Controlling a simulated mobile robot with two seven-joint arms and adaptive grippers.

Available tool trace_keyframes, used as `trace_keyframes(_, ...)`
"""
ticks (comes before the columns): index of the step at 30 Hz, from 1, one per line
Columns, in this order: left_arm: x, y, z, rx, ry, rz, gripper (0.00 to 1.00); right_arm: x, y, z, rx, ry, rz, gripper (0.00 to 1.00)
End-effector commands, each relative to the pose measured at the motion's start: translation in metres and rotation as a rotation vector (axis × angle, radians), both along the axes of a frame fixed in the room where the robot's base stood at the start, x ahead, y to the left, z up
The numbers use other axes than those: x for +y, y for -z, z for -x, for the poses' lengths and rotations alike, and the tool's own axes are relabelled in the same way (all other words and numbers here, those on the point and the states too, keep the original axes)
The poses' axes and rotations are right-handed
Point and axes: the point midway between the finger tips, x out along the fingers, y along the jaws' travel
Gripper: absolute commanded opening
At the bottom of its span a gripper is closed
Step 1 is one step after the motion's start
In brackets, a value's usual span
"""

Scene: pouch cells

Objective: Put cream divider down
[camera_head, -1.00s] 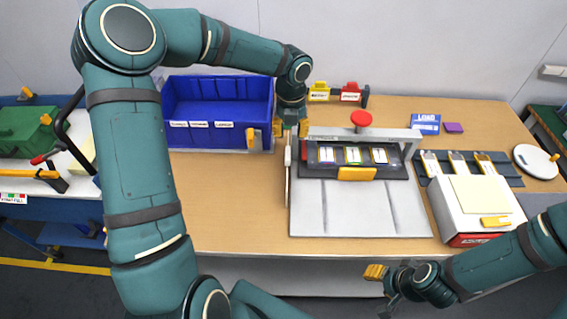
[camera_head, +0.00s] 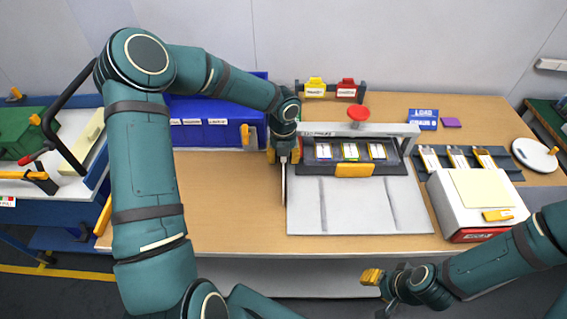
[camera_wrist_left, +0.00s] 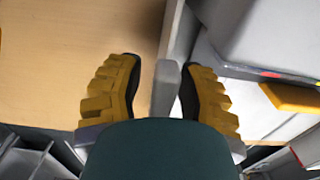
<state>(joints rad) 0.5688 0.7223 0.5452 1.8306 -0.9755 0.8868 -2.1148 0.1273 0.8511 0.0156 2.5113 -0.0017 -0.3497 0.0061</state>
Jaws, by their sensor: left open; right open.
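A cream flat panel (camera_head: 482,188), which may be the cream divider, lies on top of the white box at the right of the table. My left gripper (camera_head: 283,152) is at the left edge of the grey press station (camera_head: 360,215), far from that panel. In the left wrist view its yellow fingers (camera_wrist_left: 158,92) are open, with a thin grey upright edge (camera_wrist_left: 166,85) between them, nearer the right finger. My right gripper (camera_head: 372,278) is open and empty in front of the table's front edge. No cream piece shows in either gripper.
A blue bin (camera_head: 205,135) stands behind and left of my left gripper. The press has a red knob (camera_head: 358,111) and several pouch cells under its bar. The white box (camera_head: 455,212) stands right of it. Bare wood (camera_head: 225,205) lies left of the press.

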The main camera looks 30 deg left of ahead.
Motion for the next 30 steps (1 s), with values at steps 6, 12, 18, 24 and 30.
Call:
trace_keyframes(6, -0.0004, 0.0128, -0.0004, -0.002, 0.0, 0.0, 0.37, 0.0002, 0.0033, 0.0013, 0.003, -0.002, 0.0, 0.46)
trace_keyframes(12, -0.0004, 0.0122, -0.0003, -0.001, 0.0, 0.0, 0.12, 0.0002, 0.003, 0.0013, 0.003, -0.002, 0.0, 0.46)
trace_keyframes(18, -0.0004, 0.0122, -0.0003, -0.001, 0.0, 0.0, 0.0, 0.0002, 0.003, 0.0013, 0.003, -0.002, 0.0, 0.46)
trace_keyframes(24, -0.0004, 0.0124, -0.0002, -0.001, 0.0, 0.0, 0.0, 0.0002, 0.0031, 0.0013, 0.003, -0.002, 0.0, 0.46)
trace_keyframes(30, -0.0003, 0.0097, 0.0, -0.001, 0.0, 0.0, 0.0, 0.0001, 0.0022, 0.0011, 0.002, -0.002, 0.0, 0.46)
